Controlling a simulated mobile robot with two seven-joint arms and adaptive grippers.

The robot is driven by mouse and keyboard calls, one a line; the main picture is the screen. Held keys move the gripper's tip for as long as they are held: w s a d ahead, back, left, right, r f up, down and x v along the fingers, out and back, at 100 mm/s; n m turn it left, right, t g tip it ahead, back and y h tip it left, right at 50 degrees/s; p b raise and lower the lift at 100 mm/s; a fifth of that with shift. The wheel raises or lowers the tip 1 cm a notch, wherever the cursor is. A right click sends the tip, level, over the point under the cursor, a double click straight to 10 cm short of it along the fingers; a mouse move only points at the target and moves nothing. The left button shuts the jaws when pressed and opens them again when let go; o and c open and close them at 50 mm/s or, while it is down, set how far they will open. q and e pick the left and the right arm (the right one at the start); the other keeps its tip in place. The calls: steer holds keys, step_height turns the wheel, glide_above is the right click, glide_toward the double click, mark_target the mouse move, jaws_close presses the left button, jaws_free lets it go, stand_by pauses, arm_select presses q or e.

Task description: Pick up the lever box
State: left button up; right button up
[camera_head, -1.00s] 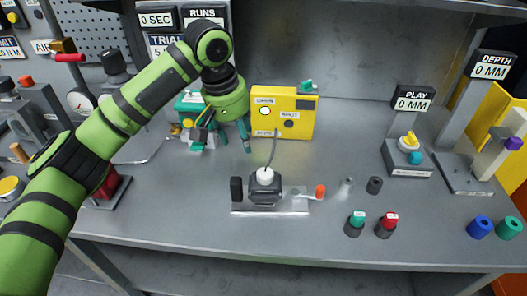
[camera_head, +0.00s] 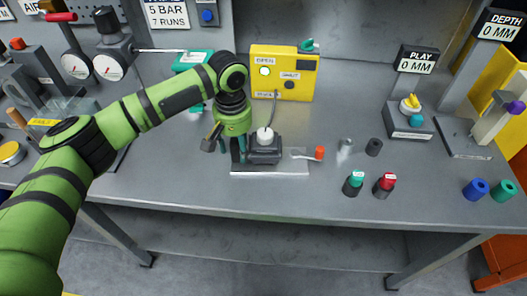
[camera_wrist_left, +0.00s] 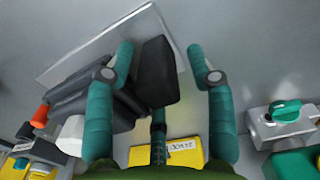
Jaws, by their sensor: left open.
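My left gripper (camera_head: 232,149) is open over the left end of a metal plate (camera_head: 270,171) on the bench. In the left wrist view, the gripper (camera_wrist_left: 160,52) has its teal fingers on either side of a black block (camera_wrist_left: 157,72), with a visible gap on the right side. A dark grey unit (camera_head: 264,152) with a white cap and an orange-tipped lever (camera_head: 319,153) sits on the same plate. Which part is called the lever box carries no readable label. The black block is mostly hidden in the head view. My right gripper is out of view.
A yellow box (camera_head: 284,72) with OPEN and SHUT lamps stands behind, joined by a cable. Green-capped (camera_head: 353,183) and red-capped (camera_head: 384,185) cylinders stand right of the plate. A PLAY gauge (camera_head: 408,120) is farther right. The bench front is clear.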

arm_select(q)
steer(key=shift+f, duration=0.7)
jaws_close()
steer(key=shift+r, duration=0.1)
step_height(320, 180, up, 9)
steer(key=shift+f, duration=0.2)
steer(key=shift+n, duration=0.7)
steer(key=f, duration=0.5)
steer(key=shift+d+f, duration=0.2)
steer(key=shift+f, duration=1.25)
